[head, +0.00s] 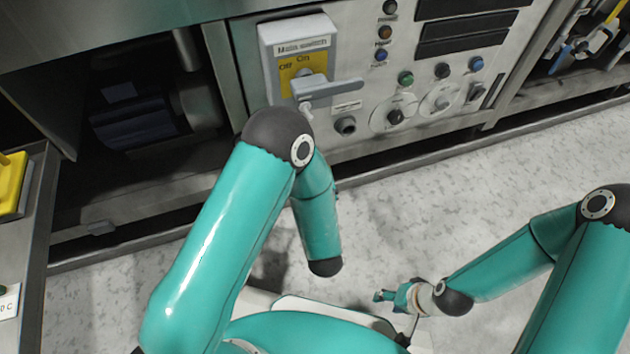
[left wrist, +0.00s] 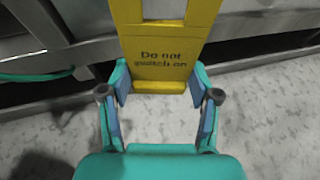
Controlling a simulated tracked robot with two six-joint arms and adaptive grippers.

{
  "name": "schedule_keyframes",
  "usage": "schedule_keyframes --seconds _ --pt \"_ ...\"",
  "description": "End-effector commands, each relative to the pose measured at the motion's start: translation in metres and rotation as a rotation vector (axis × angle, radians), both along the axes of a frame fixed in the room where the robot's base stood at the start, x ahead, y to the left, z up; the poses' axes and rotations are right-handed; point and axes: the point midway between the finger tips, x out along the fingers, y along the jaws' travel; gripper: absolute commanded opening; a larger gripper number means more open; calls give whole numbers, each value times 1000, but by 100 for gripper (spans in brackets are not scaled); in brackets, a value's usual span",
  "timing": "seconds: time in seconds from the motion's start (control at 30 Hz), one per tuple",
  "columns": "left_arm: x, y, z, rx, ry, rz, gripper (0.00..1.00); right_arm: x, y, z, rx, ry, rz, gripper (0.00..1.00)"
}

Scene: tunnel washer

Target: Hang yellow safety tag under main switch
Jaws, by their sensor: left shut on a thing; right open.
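The main switch (head: 300,70) is a grey-white box with a yellow "Off On" plate and a grey handle, on the washer's front panel in the head view. The yellow safety tag (left wrist: 163,53) reads "Do not switch on" and fills the top middle of the left wrist view. My left gripper (left wrist: 160,90) is shut on the tag's lower end, with a finger on either side. I cannot make out the left gripper or its tag in the head view. My right gripper (head: 388,296) is open and empty, low above the floor, well away from the switch.
Buttons and rotary knobs (head: 405,100) sit right of the switch. An open dark bay (head: 140,110) lies to its left. A yellow object (head: 12,183) is on a metal cabinet at the left edge. The speckled floor (head: 480,210) is clear.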

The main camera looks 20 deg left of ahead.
Motion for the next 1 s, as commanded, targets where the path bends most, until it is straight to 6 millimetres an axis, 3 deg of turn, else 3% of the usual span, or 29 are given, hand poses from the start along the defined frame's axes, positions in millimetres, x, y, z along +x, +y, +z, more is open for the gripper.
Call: schedule_keyframes --seconds 1.0 --pt "43 44 0 -1 1 30 35 0 0 0 0 1 0 50"
